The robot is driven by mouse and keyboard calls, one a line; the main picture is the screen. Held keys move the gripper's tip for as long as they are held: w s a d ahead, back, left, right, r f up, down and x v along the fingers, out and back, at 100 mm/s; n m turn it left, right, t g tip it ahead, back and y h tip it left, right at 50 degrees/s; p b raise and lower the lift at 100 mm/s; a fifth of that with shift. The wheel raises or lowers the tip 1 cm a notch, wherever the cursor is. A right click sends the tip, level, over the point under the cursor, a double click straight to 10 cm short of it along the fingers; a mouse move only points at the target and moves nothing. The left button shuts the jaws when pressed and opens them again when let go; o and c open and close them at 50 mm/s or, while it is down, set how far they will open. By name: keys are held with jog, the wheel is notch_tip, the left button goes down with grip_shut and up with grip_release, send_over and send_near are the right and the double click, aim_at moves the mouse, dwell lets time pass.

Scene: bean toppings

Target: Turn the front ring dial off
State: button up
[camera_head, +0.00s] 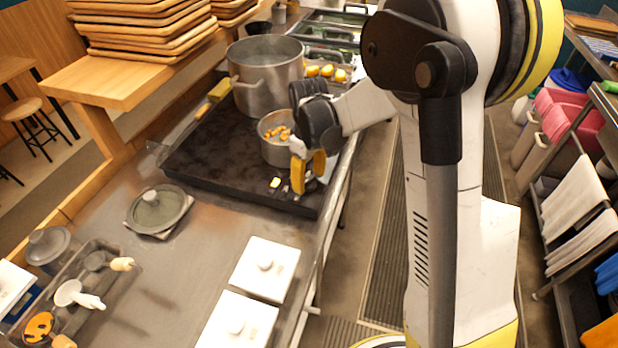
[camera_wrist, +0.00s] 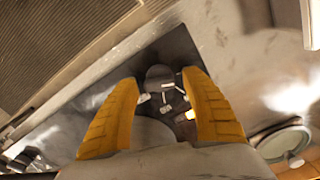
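The black stove (camera_head: 215,150) stands on the counter, with its control end at the front right edge. In the wrist view a dark round dial (camera_wrist: 159,74) and small white markings (camera_wrist: 168,97) show between my fingers. I cannot tell for sure which ring this dial serves or where it points. My gripper (camera_head: 308,180) is over the control end in the head view and partly hides it. In the wrist view my gripper (camera_wrist: 162,82) has its two yellow fingers spread on either side of the dial, with nothing held. Contact with the dial cannot be made out.
A small pot (camera_head: 268,151) with orange pieces stands right behind my gripper. A large pot (camera_head: 250,94) stands farther back. White lidded containers (camera_head: 281,283) and a round-lidded dish (camera_head: 160,226) sit on the counter in front. The aisle floor (camera_head: 375,225) is to the right.

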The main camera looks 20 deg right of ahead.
aim_at(309, 179)
jog(key=shift+r, duration=0.15)
notch_tip(309, 179, up, 12)
dwell(0.6)
jog(key=shift+s, duration=0.1)
jog(key=s+r+m+t, duration=0.3)
jog(key=s+m+t, duration=0.3)
jog(key=s, duration=1.4)
jog(key=shift+r+t, duration=0.15)
jog(key=shift+t, duration=0.45)
jog(key=shift+w, duration=0.1)
